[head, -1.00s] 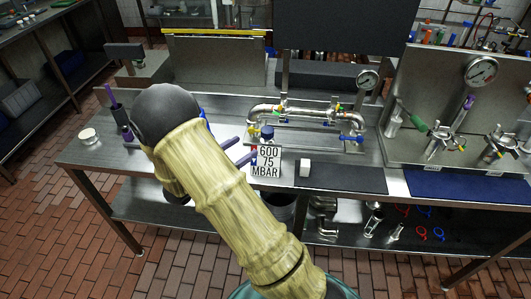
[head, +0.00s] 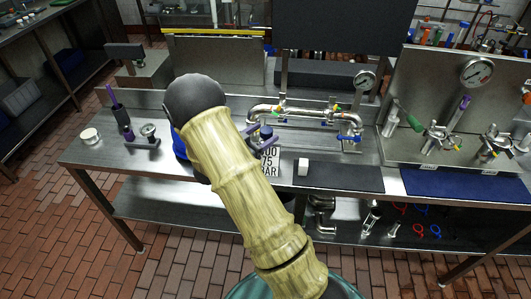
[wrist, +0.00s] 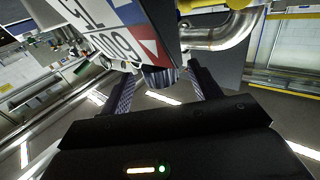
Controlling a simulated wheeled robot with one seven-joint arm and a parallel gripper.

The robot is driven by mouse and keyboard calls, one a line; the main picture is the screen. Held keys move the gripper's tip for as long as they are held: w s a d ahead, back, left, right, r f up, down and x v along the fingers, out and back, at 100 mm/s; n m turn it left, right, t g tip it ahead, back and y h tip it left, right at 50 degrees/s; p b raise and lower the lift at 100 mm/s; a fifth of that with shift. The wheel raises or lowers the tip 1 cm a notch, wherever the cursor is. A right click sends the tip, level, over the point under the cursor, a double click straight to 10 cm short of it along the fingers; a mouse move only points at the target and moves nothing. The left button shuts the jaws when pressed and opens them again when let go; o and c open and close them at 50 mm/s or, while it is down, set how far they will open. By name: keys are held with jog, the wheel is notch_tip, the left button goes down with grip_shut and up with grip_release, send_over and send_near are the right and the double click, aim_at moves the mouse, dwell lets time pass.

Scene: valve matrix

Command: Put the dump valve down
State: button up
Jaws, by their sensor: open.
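A bent steel pipe with small coloured valve handles (head: 300,113) stands on the steel bench. No visible label tells me which valve is the dump valve. My gripper (head: 261,137) is open at the left end of this pipe, just behind the top of the white sign (head: 269,161). A dark round cap (wrist: 161,80) lies between the fingers in the wrist view (wrist: 162,86); I cannot tell whether they touch it. The sign (wrist: 125,32) and a steel bend (wrist: 215,35) are close above. My arm hides part of the bench.
A pressure gauge (head: 364,82) stands behind the pipe. A steel panel with green-handled and purple-handled fittings (head: 455,110) is at right. A small white pot (head: 90,136) stands at far left.

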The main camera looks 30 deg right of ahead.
jog(key=shift+x, duration=1.1)
grip_shut()
